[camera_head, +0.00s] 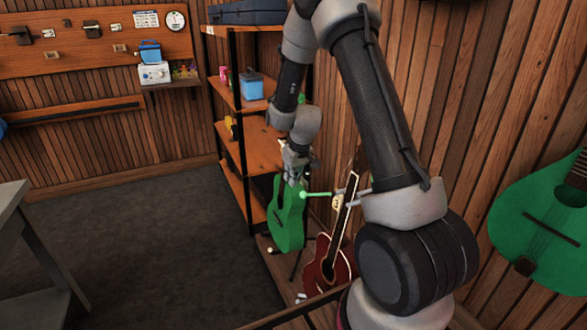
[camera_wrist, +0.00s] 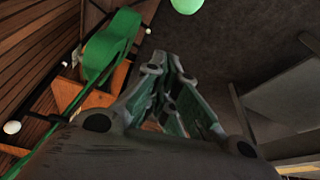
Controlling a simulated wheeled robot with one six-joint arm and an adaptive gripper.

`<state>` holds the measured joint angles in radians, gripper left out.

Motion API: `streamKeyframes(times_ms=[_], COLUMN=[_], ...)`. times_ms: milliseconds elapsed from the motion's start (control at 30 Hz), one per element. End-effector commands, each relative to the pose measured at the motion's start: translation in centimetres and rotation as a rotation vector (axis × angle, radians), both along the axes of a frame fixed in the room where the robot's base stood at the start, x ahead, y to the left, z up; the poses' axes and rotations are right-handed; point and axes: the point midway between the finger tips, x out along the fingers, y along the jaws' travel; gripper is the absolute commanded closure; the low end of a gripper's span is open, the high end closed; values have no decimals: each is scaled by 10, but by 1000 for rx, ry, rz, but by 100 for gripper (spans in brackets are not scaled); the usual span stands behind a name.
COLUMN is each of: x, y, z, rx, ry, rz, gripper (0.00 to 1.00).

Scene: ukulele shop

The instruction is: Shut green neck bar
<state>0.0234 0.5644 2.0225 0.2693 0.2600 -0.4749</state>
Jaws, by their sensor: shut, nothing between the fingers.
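The green neck bar (camera_head: 318,195) is a thin rod with a round knob at its left end, sticking out near the wall hanger in the head view. A green ball, seemingly its knob, shows at the top edge of the wrist view (camera_wrist: 186,5). My gripper (camera_head: 293,172) is shut and empty, pointing down in front of the green ukulele, just left of and above the knob. In the wrist view its fingers (camera_wrist: 168,62) point up towards the ball, with a visible gap between. I cannot tell whether the bar is open or closed.
A green ukulele (camera_head: 288,222) stands close behind my gripper; it also shows in the wrist view (camera_wrist: 105,50). A red-brown ukulele (camera_head: 325,268) leans to its right. A shelf rack (camera_head: 240,150) stands behind. Dark floor (camera_head: 150,235) is free to the left, beside a grey table (camera_head: 15,205).

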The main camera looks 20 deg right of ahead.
Motion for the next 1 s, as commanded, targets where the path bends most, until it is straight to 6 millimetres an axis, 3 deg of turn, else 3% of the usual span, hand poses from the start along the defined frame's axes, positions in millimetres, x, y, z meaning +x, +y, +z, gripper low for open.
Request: streamKeyframes(times_ms=[100,433,1000], x=[7,-29,-28], y=[2,-6,-5], z=[-24,-15,-14], rx=[1,0,0], ry=[3,0,-1], rz=[-1,0,20], gripper=[100,100,100])
